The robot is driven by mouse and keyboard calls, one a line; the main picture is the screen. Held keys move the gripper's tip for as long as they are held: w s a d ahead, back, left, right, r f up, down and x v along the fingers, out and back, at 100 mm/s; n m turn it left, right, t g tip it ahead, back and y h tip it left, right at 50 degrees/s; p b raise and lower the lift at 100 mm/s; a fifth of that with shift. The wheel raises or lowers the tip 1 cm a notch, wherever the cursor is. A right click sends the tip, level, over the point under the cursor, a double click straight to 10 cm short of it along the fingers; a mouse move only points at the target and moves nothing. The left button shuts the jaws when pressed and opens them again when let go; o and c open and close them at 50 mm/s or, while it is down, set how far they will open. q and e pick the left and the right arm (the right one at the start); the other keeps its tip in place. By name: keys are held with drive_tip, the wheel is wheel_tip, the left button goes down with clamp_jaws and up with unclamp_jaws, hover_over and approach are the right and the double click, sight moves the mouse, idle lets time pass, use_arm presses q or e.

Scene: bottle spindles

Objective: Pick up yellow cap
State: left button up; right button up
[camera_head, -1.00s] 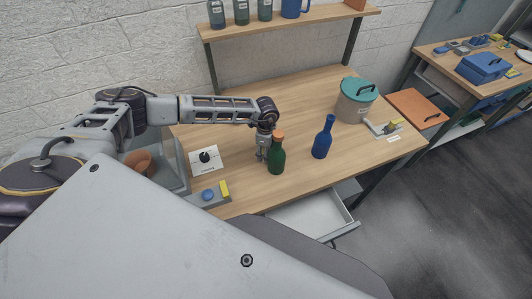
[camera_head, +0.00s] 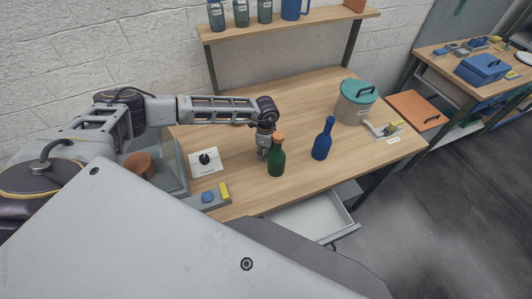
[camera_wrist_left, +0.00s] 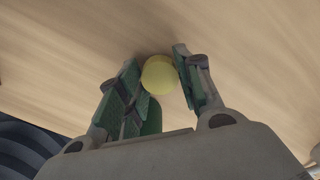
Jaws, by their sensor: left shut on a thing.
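The yellow cap (camera_wrist_left: 159,75) shows in the left wrist view as a small round yellow piece between the two fingertips. My left gripper (camera_wrist_left: 161,78) is shut on it, with the wooden tabletop just beyond. In the head view my left gripper (camera_head: 262,155) points down at the table, directly beside and partly behind the green bottle (camera_head: 277,160) with an orange top. The cap itself is hidden there. My right gripper is in neither view.
A blue bottle (camera_head: 322,143) stands right of the green one. A bin with a teal lid (camera_head: 357,90) stands further back. A white plate with a black knob (camera_head: 204,159) and a grey block with blue and yellow parts (camera_head: 209,197) lie left. An open drawer (camera_head: 308,217) juts out in front.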

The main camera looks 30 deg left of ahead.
use_arm(q)
wheel_tip(320, 180, up, 26)
drive_tip(key=b, duration=0.5)
drive_tip(key=shift+f, duration=0.2)
drive_tip(key=shift+r, duration=0.75)
drive_tip(key=shift+s+f, duration=0.1)
drive_tip(key=shift+f, duration=0.05)
